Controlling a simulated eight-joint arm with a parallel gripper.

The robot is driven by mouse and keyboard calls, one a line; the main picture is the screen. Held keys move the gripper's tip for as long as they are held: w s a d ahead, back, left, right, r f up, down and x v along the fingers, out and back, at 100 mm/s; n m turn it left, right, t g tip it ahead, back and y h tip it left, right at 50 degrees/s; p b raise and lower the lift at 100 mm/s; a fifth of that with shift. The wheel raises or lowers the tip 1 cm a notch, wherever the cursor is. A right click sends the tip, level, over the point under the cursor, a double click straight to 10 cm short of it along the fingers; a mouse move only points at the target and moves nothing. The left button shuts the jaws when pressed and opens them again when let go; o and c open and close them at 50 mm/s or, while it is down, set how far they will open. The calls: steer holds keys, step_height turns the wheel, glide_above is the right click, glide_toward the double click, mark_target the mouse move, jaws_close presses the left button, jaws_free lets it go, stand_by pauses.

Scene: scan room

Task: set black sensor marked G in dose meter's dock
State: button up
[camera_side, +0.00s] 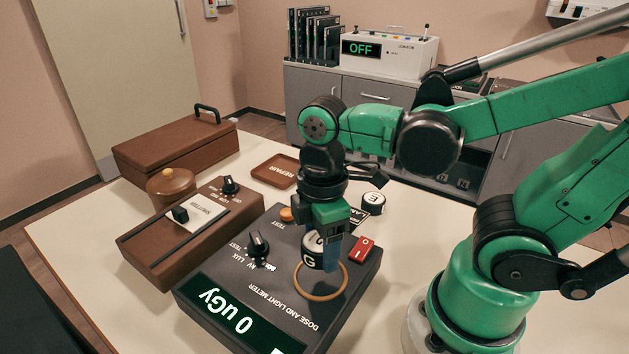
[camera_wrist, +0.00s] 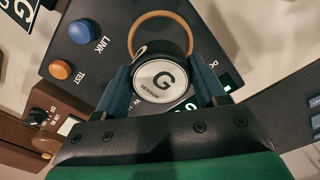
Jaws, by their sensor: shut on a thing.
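The black sensor marked G (camera_side: 309,260) has a white lettered top and is held upright between the blue fingers of my gripper (camera_side: 322,250). In the wrist view, the sensor (camera_wrist: 162,82) sits between both fingertips (camera_wrist: 163,88). The dark dose meter (camera_side: 205,287) lies on the table below, its display reading 0 uGy. Its dock is marked by an orange ring (camera_side: 345,289); the sensor overlaps the ring's back left part in the side view. In the wrist view the ring (camera_wrist: 133,30) shows beyond the sensor. I cannot tell the gap under the sensor.
Another sensor, marked E (camera_side: 373,199), stands behind the meter. A red rocker switch (camera_side: 362,247), a black knob (camera_side: 258,245) and a blue LINK button (camera_wrist: 82,32) rise from the meter. A brown device (camera_side: 160,252) lies left, and a REPAIR tray (camera_side: 275,171) sits behind.

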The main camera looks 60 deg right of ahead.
mark_target(321, 277)
steer(key=shift+f, duration=2.1)
steer(key=o, duration=1.4)
steer(key=shift+f, duration=0.1)
steer(key=shift+c, duration=0.2)
step_height(321, 277, up, 12)
steer(key=shift+f, duration=0.1)
steer(key=w+d+f+m+t, duration=0.3)
steer(key=w+m+t, duration=0.3)
steer(key=m, duration=0.5)
steer(key=shift+d+f+t, duration=0.2)
steer(key=shift+t, duration=0.4)
